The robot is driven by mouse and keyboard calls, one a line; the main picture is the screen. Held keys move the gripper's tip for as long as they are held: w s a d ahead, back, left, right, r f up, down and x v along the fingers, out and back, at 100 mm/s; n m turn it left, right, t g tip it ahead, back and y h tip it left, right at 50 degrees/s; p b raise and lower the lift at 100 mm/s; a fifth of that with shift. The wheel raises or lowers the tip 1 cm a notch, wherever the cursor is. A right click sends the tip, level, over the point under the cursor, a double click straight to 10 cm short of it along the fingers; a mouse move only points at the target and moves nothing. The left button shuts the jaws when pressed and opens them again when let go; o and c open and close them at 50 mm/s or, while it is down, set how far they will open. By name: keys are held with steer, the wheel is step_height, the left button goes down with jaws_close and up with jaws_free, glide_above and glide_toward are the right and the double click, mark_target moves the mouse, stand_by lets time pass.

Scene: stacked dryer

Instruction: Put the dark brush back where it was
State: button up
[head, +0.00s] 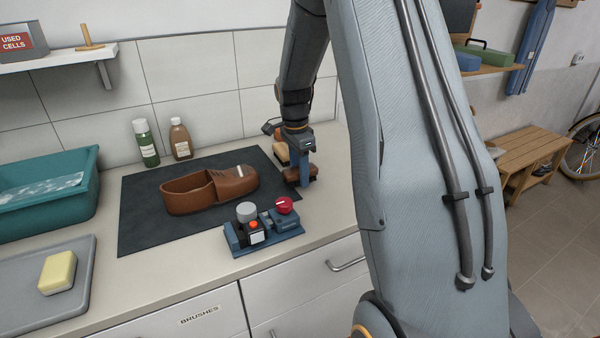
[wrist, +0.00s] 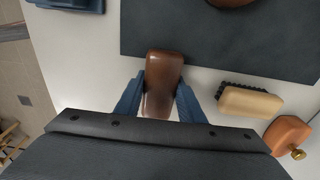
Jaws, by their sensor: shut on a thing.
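The dark brush (wrist: 164,72) has a smooth brown back and lies between the two blue fingers of my gripper (wrist: 160,100) in the wrist view. My gripper (head: 303,178) is shut on it. In the head view the dark brush (head: 313,172) shows partly behind the fingers, low over the counter at the right edge of the dark mat (head: 140,215). I cannot tell whether it touches the counter. A light brush (wrist: 250,103) with dark bristles lies beside it; in the head view this light brush (head: 281,152) is just behind my gripper.
A brown shoe (head: 185,197) sits on the mat. A blue device with a red knob (head: 284,205) stands in front. An orange-brown piece with a brass knob (wrist: 287,133) is beyond the light brush. A drawer labelled BRUSHES (head: 199,315) is shut below the counter (head: 190,270).

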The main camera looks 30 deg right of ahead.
mark_target(297, 169)
steer(key=shift+f, duration=0.1)
steer(key=shift+f, duration=0.25)
steer(key=o, duration=0.9)
steer(key=shift+o, duration=0.2)
steer(key=shift+r, duration=0.5)
step_height(297, 169, up, 12)
steer(key=b, duration=0.3)
steer(key=shift+a+f, duration=0.15)
steer(key=shift+a, duration=0.3)
